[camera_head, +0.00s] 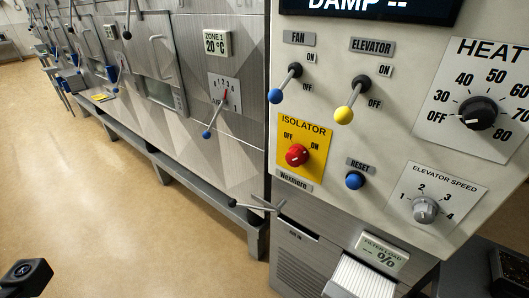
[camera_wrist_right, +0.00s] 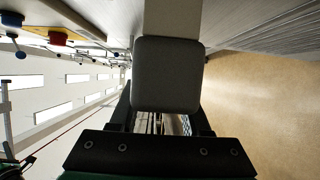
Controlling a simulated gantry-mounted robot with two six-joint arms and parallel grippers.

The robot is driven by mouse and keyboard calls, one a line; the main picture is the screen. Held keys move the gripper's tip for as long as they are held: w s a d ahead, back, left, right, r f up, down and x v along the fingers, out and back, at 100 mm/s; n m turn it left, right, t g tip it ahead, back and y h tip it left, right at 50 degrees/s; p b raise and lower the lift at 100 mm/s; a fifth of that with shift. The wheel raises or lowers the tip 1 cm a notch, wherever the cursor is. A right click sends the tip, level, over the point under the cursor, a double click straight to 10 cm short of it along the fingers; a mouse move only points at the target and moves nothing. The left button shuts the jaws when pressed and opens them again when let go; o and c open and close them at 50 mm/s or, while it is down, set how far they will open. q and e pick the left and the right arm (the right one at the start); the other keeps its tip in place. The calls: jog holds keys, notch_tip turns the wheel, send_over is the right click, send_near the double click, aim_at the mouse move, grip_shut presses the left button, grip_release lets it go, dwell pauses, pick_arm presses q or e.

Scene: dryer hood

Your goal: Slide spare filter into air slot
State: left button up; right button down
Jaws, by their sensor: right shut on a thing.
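In the head view a white pleated filter (camera_head: 365,277) shows at the bottom edge, just below the filter load display (camera_head: 381,252). Its lower end is out of frame. A narrow dark slot (camera_head: 298,229) runs along the top of the grey lower cabinet, left of it. In the right wrist view my right gripper (camera_wrist_right: 165,108) is shut on a dark grey rounded block (camera_wrist_right: 168,75). A pale strip lies beyond the block; I cannot tell whether both belong to the filter. A black part at the head view's bottom left may be my left gripper; its jaws are not clear.
The control panel above carries a red isolator knob (camera_head: 297,155), a blue reset button (camera_head: 355,180) and protruding fan and elevator levers. A metal handle (camera_head: 257,206) sticks out by the cabinet's left edge. Open floor (camera_head: 150,220) lies to the left.

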jog(key=shift+s+a, duration=0.25)
jog(key=shift+s, duration=0.05)
dwell(0.7)
jog(key=shift+s+a+p, duration=0.9)
jog(key=shift+s+a, duration=0.25)
jog(key=shift+s, duration=0.1)
jog(key=s+p, duration=0.2)
jog(key=s, duration=0.6)
jog(key=shift+s+d+p, duration=0.3)
jog(key=shift+s, duration=0.05)
